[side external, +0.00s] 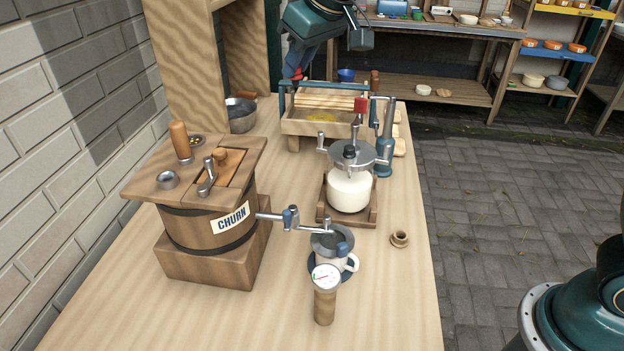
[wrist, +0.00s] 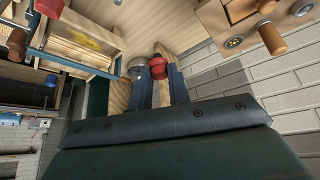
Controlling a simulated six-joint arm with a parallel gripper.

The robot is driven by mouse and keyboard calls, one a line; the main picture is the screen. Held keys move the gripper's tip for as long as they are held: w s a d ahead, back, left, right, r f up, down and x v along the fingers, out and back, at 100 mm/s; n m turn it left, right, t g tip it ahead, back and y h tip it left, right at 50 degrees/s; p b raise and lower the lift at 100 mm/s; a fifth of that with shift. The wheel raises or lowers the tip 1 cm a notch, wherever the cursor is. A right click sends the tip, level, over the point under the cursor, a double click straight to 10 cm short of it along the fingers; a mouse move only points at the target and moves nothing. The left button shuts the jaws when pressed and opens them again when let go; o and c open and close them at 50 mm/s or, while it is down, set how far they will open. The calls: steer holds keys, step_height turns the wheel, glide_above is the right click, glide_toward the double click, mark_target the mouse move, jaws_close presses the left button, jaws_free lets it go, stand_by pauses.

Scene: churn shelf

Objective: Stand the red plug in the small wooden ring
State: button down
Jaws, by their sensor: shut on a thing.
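The red plug (wrist: 158,68) shows in the wrist view between the two blue fingers of my gripper (wrist: 158,78), which is shut on it. In the side external view my gripper (side external: 297,72) is high at the far end of the bench, above the back of the wooden press, and only a little red of the plug shows there. The small wooden ring (side external: 399,239) lies on the bench near its right edge, far from my gripper and nearer the camera. It looks empty. The ring is not seen in the wrist view.
A wooden churn (side external: 208,228) stands at left. A white jar with a crank lid (side external: 350,188) stands between press and ring. The press frame carries a red block (side external: 361,104). A cup with a dial gauge (side external: 326,278) is in front. Bare bench surrounds the ring.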

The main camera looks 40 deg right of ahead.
steer(key=s+d+f+m+h, duration=0.15)
steer(key=s+d, duration=0.25)
steer(key=d, duration=0.4)
steer(key=s+d+f+m, duration=0.2)
steer(key=s+d+f, duration=0.15)
steer(key=d, duration=0.45)
steer(key=s+a+f+m+g+h, duration=0.2)
steer(key=s+f+m+h, duration=0.1)
steer(key=s+f+m, duration=0.3)
steer(key=s+a+f+m+g+h, duration=0.3)
steer(key=s+f+m, duration=0.3)
steer(key=f+m, duration=0.4)
steer(key=shift+a+f+m, duration=0.35)
steer(key=shift+f, duration=0.25)
steer(key=shift+f, duration=0.2)
steer(key=shift+f, duration=2.1)
steer(key=shift+w+f, duration=0.1)
steer(key=shift+f, duration=1.05)
stand_by(0.8)
